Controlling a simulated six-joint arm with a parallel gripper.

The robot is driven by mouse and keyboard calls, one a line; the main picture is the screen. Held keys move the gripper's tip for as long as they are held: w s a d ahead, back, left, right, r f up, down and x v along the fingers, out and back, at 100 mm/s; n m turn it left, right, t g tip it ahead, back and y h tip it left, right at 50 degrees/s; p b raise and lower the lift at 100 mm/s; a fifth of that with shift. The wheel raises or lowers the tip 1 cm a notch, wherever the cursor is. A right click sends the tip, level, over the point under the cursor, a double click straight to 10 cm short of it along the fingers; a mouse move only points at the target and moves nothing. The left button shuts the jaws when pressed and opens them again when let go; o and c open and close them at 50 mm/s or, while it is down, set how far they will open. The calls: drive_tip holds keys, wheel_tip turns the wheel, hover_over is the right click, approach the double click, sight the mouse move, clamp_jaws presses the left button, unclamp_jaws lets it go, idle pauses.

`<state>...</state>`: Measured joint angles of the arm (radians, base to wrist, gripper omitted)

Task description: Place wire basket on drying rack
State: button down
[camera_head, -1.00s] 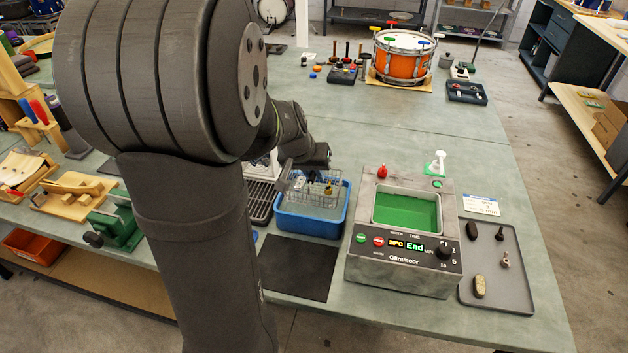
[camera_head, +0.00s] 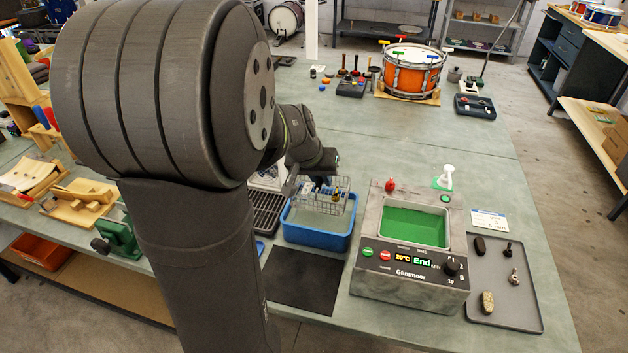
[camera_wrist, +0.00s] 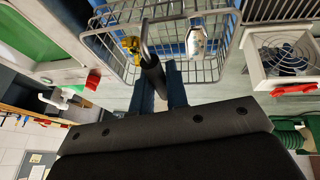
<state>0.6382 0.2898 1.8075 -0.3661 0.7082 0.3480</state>
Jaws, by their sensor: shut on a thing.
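The wire basket (camera_head: 327,196) hangs from my gripper (camera_head: 322,178) over the blue tub (camera_head: 318,238), with small metal and brass-coloured parts inside. In the wrist view my gripper (camera_wrist: 158,88) is shut on the basket's dark upright handle, and the wire basket (camera_wrist: 112,62) spreads beyond the fingers. Blue tub shows through its mesh. The drying rack (camera_head: 266,212) is a dark slatted rack just left of the tub, partly hidden by my arm. A slatted grey surface, probably the rack (camera_wrist: 280,10), shows at the wrist view's top right.
The ultrasonic cleaner (camera_head: 408,285) with green liquid stands right of the tub and its display reads "End". A grey tray (camera_head: 510,310) with small parts lies beyond it. A black mat (camera_head: 302,282) lies in front. A white fan box (camera_wrist: 262,68) shows near the rack.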

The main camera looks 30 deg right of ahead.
drive_tip(key=w+a+r, duration=0.3)
drive_tip(key=w+a, duration=0.2)
drive_tip(key=a, duration=0.2)
drive_tip(key=shift+w+a+f, duration=1.25)
drive_tip(key=shift+w+f, duration=0.3)
drive_tip(key=shift+f, duration=0.3)
drive_tip(key=shift+w+a+f, duration=1.2)
drive_tip(key=shift+w+f, duration=0.4)
drive_tip(key=shift+f, duration=0.3)
drive_tip(key=shift+w+a+f, duration=1.25)
drive_tip(key=shift+w+f, duration=0.3)
drive_tip(key=shift+f, duration=0.3)
drive_tip(key=shift+f, duration=0.1)
drive_tip(key=c, duration=1.7)
unclamp_jaws()
drive_tip(key=o, duration=0.3)
